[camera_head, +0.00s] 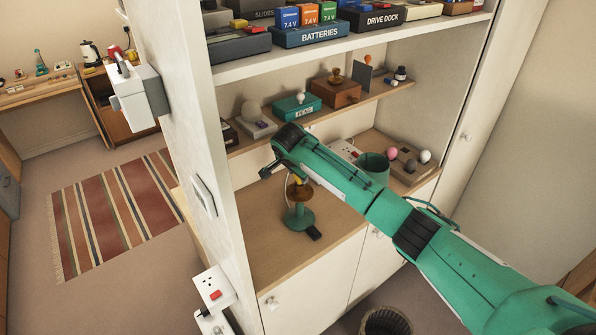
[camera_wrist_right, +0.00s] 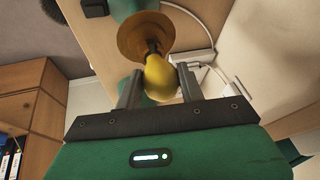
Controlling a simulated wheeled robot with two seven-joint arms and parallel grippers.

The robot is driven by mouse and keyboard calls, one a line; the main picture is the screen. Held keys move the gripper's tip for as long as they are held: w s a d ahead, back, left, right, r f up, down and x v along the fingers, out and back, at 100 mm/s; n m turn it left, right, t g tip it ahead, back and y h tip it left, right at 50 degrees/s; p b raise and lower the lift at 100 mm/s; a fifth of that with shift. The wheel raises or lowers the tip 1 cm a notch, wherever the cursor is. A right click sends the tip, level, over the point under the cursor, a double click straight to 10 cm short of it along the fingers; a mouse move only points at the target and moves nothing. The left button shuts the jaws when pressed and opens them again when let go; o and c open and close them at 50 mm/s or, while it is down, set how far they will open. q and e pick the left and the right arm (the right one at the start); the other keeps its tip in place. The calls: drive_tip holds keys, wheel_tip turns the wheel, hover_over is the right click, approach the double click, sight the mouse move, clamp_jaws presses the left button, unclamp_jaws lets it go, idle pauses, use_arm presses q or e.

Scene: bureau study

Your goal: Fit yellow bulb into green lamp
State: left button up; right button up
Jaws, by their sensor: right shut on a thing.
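My right gripper (camera_wrist_right: 158,82) is shut on the yellow bulb (camera_wrist_right: 160,76); one finger is on each side of the glass. The bulb's dark narrow end points at the amber shade of the lamp (camera_wrist_right: 135,42). The bulb overlaps the shade's opening in the right wrist view; I cannot tell if it is seated or only close. In the head view the green lamp (camera_head: 299,217) stands upright on the cabinet's wooden top, below my right wrist. My arm hides most of the gripper there. My left gripper is not in view.
A small black object (camera_head: 314,233) lies by the lamp base. A white power strip (camera_head: 345,150) is behind it, and a green cup (camera_head: 374,162) stands to the right. A wooden tray (camera_head: 408,173) holds several bulbs. Shelves hang above; a side panel stands left.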

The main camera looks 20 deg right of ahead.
idle(0.4)
drive_tip(key=shift+a+r+m+p, duration=0.1)
drive_tip(key=shift+m+p, duration=0.4)
drive_tip(key=shift+m, duration=0.1)
drive_tip(key=shift+m+h, duration=0.3)
drive_tip(key=shift+w+m+g+h+p, duration=0.1)
drive_tip(key=shift+m+g+h+p, duration=0.25)
drive_tip(key=shift+m+p, duration=0.3)
drive_tip(key=o, duration=1)
drive_tip(key=shift+o, duration=0.2)
